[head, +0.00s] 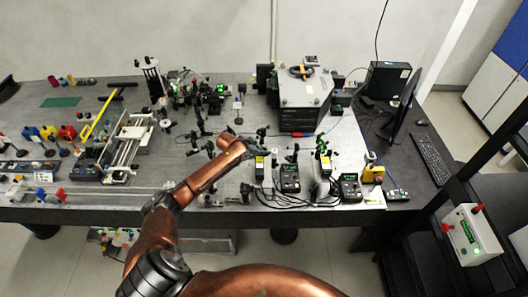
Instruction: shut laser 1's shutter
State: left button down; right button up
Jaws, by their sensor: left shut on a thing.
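Two small dark lasers with yellow labels stand on the bench's right half: a left one (260,168) and a right one (325,164). Their numbers are too small to read. My left gripper (249,147) is at the far end of the left laser, at the tip of my copper arm. It is shut on a small part there, which looks like that laser's shutter. The hand and the small scale hide the shutter's position. My right gripper is not in view.
Laser controllers (289,178) with cables sit right of the left laser. Optic mounts crowd the bench (230,190) around the hand. A large grey instrument box (303,100) stands behind. A monitor (409,98) and keyboard (432,160) are at right.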

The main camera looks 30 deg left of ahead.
pick_arm(q)
jog(key=shift+f, duration=0.1)
jog(key=shift+a+f+t+h+b, duration=0.25)
jog(key=shift+t+h+b, duration=0.2)
jog(key=shift+b, duration=0.7)
jog(key=shift+a+r+n+t+h+b, duration=0.1)
jog(key=shift+r+n+t+h+b, duration=0.2)
jog(key=shift+b, duration=0.35)
jog(key=shift+r, duration=0.1)
jog(key=c, duration=2.2)
grip_release()
jog(key=shift+s+r, duration=0.1)
jog(key=shift+s, duration=0.1)
jog(key=shift+o, duration=0.9)
jog(key=shift+w, duration=0.1)
